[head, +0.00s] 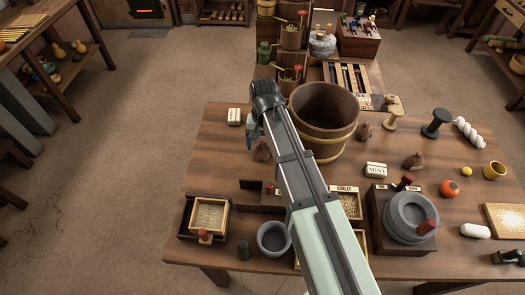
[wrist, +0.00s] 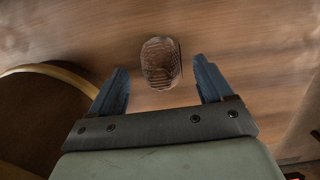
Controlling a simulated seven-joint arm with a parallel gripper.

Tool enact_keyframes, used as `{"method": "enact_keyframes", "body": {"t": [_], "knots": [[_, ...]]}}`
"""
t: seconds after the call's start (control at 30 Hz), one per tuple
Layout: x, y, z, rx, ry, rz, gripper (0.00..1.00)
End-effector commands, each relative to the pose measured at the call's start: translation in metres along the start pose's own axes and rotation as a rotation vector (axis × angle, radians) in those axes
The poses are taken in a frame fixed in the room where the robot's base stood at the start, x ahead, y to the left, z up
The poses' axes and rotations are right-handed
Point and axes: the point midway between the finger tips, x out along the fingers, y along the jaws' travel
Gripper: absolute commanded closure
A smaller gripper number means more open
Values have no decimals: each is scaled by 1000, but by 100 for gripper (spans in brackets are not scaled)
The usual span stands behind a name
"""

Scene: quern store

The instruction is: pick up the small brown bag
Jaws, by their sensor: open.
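A small brown bag (head: 262,151) sits on the wooden table, left of the big wooden tub and just below my gripper (head: 252,133). In the wrist view the bag (wrist: 160,63) is a rounded, ribbed brown lump between and slightly beyond the tips of my gripper (wrist: 159,76). The blue fingers are wide apart and nothing is held; there is a gap on each side of the bag. Two similar brown bags stand elsewhere on the table, one (head: 364,131) right of the tub and one (head: 413,162) farther right. My arm hides part of the table.
The big wooden tub (head: 324,115) stands close beside my gripper; its rim (wrist: 62,76) shows at left in the wrist view. White blocks (head: 234,117) lie left of my gripper. A wooden tray (head: 208,216) and a grey bowl (head: 273,238) are at the front. The table's left side is mostly clear.

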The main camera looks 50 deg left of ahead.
Motion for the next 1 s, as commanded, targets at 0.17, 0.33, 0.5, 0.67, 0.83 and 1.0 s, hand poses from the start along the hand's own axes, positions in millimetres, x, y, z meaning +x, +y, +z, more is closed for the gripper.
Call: {"method": "enact_keyframes", "body": {"t": [0.17, 0.33, 0.5, 0.67, 0.83, 1.0], "knots": [[22, 0, 1, 0, -1, 1, 20], [26, -1, 1, 0, 2, 0, 20], [26, -1, 1, 0, 2, 0, 24], [26, -1, 1, 0, 1, 0, 39], [26, -1, 1, 0, 1, 0, 55], [26, -1, 1, -1, 1, 0, 72]]}}
